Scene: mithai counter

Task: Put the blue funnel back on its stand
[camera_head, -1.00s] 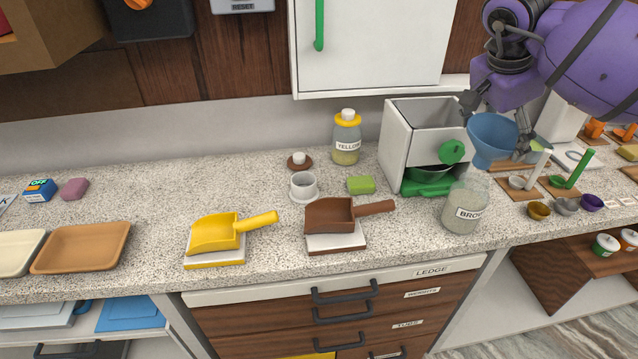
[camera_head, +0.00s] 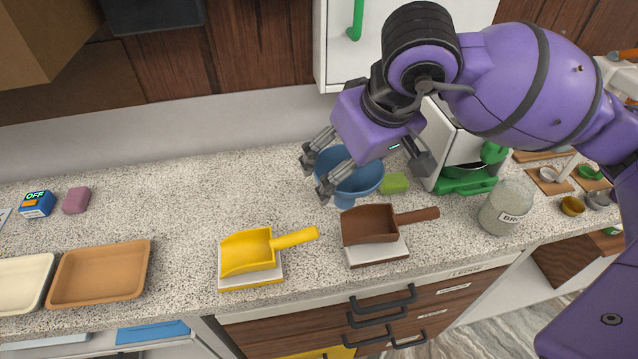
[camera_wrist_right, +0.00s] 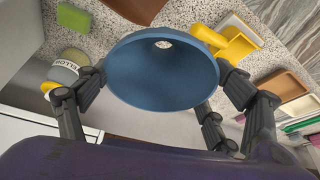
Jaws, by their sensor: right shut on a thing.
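The blue funnel (camera_head: 362,184) is in my right gripper (camera_head: 366,172), wide mouth up, over the counter behind the brown scoop. My right gripper is shut on it, its fingers around the bowl. In the right wrist view the funnel (camera_wrist_right: 160,85) fills the middle, with its small spout hole visible and fingers on both sides. The stand, a white ring in the earlier head view, is now hidden behind the funnel and gripper. I cannot tell whether the funnel touches it. My left gripper is not in view.
The brown scoop (camera_head: 370,224) and yellow scoop (camera_head: 250,254) lie in front. A green block (camera_head: 395,183) sits just right of the funnel. A labelled jar (camera_head: 506,208) stands further right.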

